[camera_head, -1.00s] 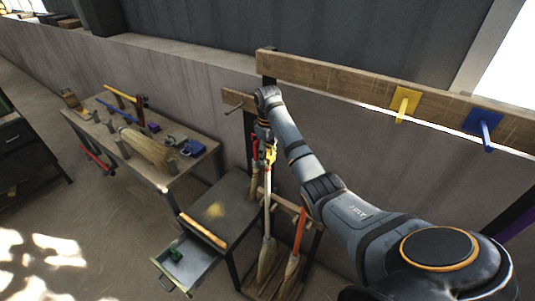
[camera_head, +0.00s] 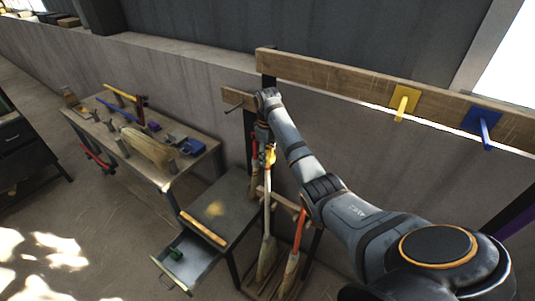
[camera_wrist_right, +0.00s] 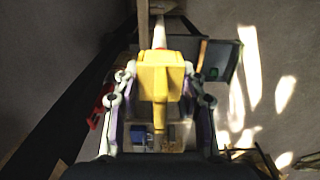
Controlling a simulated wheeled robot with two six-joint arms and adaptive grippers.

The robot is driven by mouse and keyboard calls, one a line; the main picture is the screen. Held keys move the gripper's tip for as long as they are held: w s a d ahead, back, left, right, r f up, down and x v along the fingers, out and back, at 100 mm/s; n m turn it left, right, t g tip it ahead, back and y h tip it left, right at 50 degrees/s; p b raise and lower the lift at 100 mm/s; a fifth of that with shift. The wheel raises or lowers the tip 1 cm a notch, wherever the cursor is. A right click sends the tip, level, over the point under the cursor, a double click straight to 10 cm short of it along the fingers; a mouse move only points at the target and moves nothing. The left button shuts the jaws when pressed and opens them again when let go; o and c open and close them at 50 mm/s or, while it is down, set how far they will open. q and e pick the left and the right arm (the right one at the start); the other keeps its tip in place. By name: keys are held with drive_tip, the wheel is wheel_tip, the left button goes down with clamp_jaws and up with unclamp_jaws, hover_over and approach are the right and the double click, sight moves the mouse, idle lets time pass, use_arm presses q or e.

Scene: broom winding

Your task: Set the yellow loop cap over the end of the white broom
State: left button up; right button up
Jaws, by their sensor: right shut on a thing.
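My right gripper (camera_head: 266,146) hangs nearly straight down over the top of the white broom (camera_head: 266,205). It is shut on the yellow loop cap (camera_head: 270,157). In the right wrist view the cap (camera_wrist_right: 161,78) sits between both fingers, and the white broom's pale end (camera_wrist_right: 160,36) shows just beyond it, in line with it. The cap and the broom end look very close or touching; I cannot tell whether the cap is around the end. The broom stands upright, bristles down. My left gripper is not in view.
An orange-handled broom (camera_head: 299,233) stands just right of the white one in the same wooden rack. A dark side table (camera_head: 215,212) with an open drawer (camera_head: 185,262) is to the left. A workbench (camera_head: 185,170) with tools lies farther left. A wall board (camera_head: 330,77) bears yellow and blue hooks.

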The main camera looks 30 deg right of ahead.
drive_tip(key=shift+f, duration=1)
drive_tip(key=o, duration=0.9)
drive_tip(key=shift+o, duration=0.2)
